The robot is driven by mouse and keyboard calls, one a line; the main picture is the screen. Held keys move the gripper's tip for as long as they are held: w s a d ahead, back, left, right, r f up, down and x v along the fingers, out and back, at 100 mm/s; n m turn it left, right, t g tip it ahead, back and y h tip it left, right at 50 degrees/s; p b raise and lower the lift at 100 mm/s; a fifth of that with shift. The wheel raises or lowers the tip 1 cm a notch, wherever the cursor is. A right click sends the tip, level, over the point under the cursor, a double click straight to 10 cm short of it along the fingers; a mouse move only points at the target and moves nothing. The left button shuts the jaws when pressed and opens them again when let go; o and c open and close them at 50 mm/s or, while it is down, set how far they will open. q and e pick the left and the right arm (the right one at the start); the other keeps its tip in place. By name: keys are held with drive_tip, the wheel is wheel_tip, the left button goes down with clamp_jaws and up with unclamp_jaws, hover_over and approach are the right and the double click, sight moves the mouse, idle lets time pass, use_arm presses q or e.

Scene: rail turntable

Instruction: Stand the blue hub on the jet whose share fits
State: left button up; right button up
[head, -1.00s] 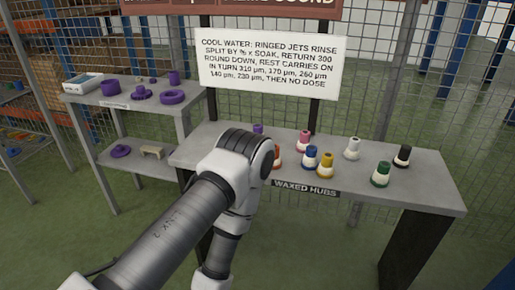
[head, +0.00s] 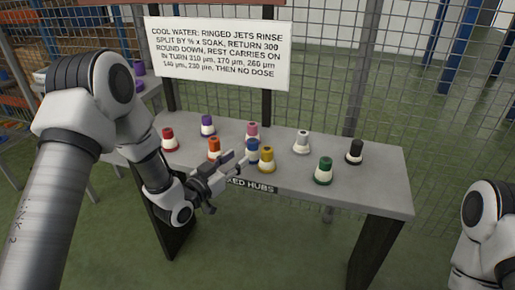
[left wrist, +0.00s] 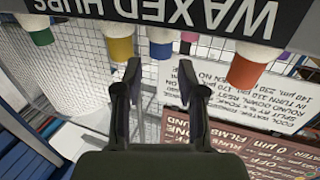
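The blue hub (head: 252,150), blue on a white base, stands upright on the grey table between the orange, pink and yellow hubs. It also shows upside down in the left wrist view (left wrist: 160,42), beyond the fingertips. My left gripper (head: 237,163) is at the table's front edge, just in front of the blue and yellow hubs. Its two fingers are apart with nothing between them, as the left wrist view shows (left wrist: 160,75). Whether a finger touches a hub I cannot tell. My right gripper is out of view. No jets can be made out.
Red (head: 169,139), purple (head: 207,125), orange (head: 214,148), pink (head: 252,132), yellow (head: 267,159), white (head: 302,142), green (head: 323,171) and black (head: 354,151) hubs share the table (head: 385,190). A text sign (head: 215,52) and mesh fence stand behind. The table's right end is bare.

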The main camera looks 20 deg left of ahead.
sight(249, 147)
use_arm(q)
drive_tip(key=shift+x, duration=0.75)
drive_tip(key=shift+w+d+r, duration=0.2)
drive_tip(key=shift+w+r, duration=0.15)
drive_tip(key=shift+w, duration=0.2)
drive_tip(key=x, duration=0.5)
drive_tip(key=shift+f+b, duration=0.2)
drive_tip(key=shift+b, duration=0.2)
drive_tip(key=shift+a+r, duration=0.1)
clamp_jaws()
